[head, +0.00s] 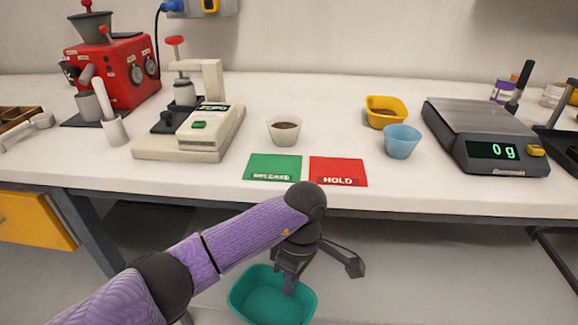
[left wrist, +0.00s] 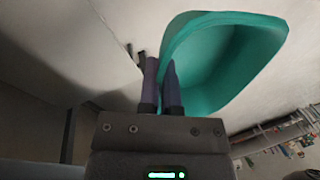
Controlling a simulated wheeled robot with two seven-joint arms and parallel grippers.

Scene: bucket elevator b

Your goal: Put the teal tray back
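The teal tray (head: 268,306) is an open, empty-looking bin below the bench's front edge, at the bottom middle of the head view. My left gripper (head: 290,285) points down at its far right side, with a finger showing inside the rim. In the left wrist view the tray (left wrist: 225,60) is large and tilted in the picture. There the fingers of my left gripper (left wrist: 163,75) are close together with the tray's wall between them. Whether the tray hangs free or touches something below cannot be told. My right gripper is not in view.
The white bench (head: 330,90) carries a green card (head: 272,166), a red HOLD card (head: 338,170), a cup with brown contents (head: 284,130), a blue cup (head: 402,141), a yellow container (head: 385,111), a scale reading 0 g (head: 485,135) and a red grinder (head: 115,68). A yellow drawer (head: 32,220) is at left.

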